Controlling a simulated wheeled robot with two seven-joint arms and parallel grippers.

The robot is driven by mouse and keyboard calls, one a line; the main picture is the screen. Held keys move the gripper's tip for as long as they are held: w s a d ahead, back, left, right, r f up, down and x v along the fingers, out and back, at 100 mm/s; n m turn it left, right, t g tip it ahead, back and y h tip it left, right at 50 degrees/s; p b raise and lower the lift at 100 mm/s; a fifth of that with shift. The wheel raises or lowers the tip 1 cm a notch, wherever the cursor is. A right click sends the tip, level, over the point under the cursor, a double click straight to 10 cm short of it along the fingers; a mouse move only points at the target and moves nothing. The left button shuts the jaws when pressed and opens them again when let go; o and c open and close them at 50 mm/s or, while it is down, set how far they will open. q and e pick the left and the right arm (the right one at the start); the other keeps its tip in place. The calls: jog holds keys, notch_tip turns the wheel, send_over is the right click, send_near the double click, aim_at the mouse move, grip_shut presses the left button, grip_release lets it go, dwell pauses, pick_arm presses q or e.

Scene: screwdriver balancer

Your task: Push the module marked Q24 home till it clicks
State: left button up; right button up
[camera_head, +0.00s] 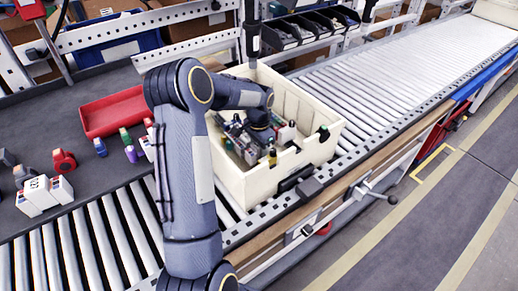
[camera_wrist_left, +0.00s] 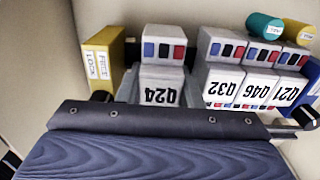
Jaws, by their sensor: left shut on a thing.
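In the left wrist view the module marked Q24 (camera_wrist_left: 162,85) is white with blue, red and black windows. It stands in the middle, directly ahead of my left gripper (camera_wrist_left: 160,107). Grey strips flank its lower part, and the gripper appears shut on it; the fingertips are largely hidden. Whether the module is fully seated cannot be told. To its right, past a gap, modules Q32 (camera_wrist_left: 222,82), Q46 (camera_wrist_left: 257,88) and Q21 (camera_wrist_left: 290,90) stand in a row. In the head view my left gripper (camera_head: 259,124) reaches down into the cream crate (camera_head: 262,183). My right gripper is not in view.
A teal cylinder (camera_wrist_left: 264,26) lies behind the right modules. The crate's walls surround the gripper closely. A red tray (camera_head: 112,112) and loose parts lie on the dark mat at left.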

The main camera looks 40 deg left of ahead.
pick_arm(q)
jog(key=shift+f+b, duration=0.55)
jog(key=shift+f, duration=0.3)
dwell(1.3)
jog(key=o, duration=1.2)
jog(key=shift+c, duration=0.2)
jog(key=shift+a, duration=0.1)
dwell(0.3)
notch_tip(320, 180, up, 8)
jog(key=shift+f, duration=0.1)
dwell(0.4)
